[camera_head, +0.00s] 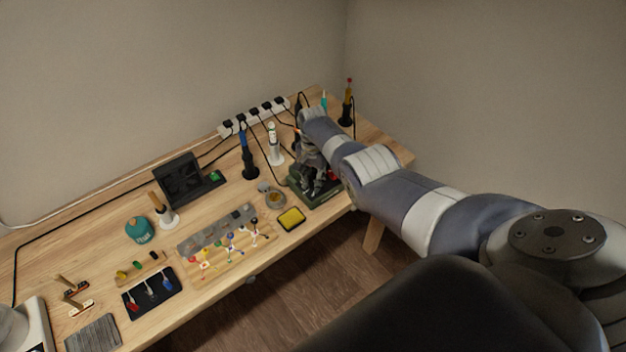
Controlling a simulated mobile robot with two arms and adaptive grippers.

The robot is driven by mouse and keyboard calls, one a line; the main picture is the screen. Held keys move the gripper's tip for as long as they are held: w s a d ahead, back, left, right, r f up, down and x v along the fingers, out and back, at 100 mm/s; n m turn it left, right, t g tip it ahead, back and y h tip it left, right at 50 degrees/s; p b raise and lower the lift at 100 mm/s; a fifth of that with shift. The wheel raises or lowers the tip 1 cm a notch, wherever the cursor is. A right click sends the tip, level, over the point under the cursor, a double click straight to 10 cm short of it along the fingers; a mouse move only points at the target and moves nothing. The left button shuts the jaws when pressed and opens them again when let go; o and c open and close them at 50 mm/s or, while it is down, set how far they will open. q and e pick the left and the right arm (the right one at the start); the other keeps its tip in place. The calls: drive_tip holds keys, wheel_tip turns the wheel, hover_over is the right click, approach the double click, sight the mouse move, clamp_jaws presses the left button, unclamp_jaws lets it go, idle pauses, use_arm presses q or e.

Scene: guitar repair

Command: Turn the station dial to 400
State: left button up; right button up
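The soldering station (316,199) looks like a dark green box near the right front edge of the workbench. A small red spot shows on its right side. My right arm comes in from the right, and my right gripper (314,182) points down just over the station. The fingers are dark and small against it, so I cannot tell whether they touch it or how far they are open. The dial and any number on it are hidden or too small to see. My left gripper is out of view.
A yellow sponge tray (291,218) and a small round dish (275,199) lie left of the station. Several irons stand in holders behind, near a white power strip (254,115) with cables. A tray with colourful parts (224,239) lies mid-bench. A black fan unit (180,180) stands behind it.

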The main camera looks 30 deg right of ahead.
drive_tip(key=o, duration=0.4)
drive_tip(key=shift+w+r, duration=0.15)
drive_tip(key=shift+o, duration=0.4)
wheel_tip(320, 180, up, 12)
idle(0.6)
